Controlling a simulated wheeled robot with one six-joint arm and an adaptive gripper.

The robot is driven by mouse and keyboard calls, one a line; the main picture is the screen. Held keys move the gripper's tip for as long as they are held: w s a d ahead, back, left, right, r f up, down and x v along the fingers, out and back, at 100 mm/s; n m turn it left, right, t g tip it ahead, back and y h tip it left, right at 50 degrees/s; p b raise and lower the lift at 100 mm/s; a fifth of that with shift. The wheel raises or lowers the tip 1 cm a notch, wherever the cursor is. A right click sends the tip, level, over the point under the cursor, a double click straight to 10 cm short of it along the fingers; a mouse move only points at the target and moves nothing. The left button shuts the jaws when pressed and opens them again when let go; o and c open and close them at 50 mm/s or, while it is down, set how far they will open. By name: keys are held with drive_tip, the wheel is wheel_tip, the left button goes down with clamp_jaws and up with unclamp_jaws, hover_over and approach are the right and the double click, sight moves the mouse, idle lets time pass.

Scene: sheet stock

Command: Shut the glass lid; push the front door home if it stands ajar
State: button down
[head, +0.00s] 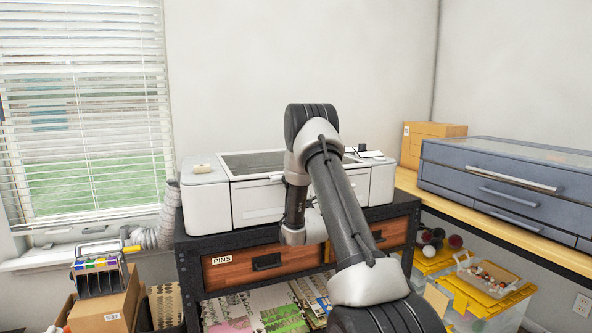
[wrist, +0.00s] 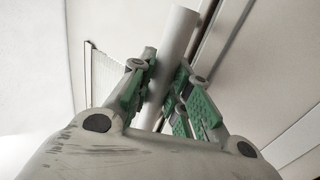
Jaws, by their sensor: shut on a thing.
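The white machine (head: 207,208) stands on a black bench in the head view. Its dark glass lid (head: 250,160) lies flat or nearly so on top. The front door (head: 257,203) is the pale panel below the lid; I cannot tell whether it is flush or slightly ajar. My arm covers the machine's middle and right front, and my gripper's fingers are hidden there. In the wrist view my gripper (wrist: 166,72) has its green-padded fingers shut on a pale round bar (wrist: 179,35), which looks like a handle. I cannot tell which panel it belongs to.
The black bench has wooden drawers (head: 232,267) under the machine. A blue-grey drawer cabinet (head: 500,180) and a cardboard box (head: 430,140) stand on the right worktop. A ribbed hose (head: 163,225) runs by the window at left. Yellow-lidded bins (head: 485,300) sit below right.

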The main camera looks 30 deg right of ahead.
drive_tip(key=c, duration=1.3)
unclamp_jaws()
drive_tip(key=shift+w, duration=0.1)
drive_tip(key=v, duration=0.7)
drive_tip(key=shift+s+a+f, duration=0.1)
drive_tip(key=shift+s+f, duration=0.1)
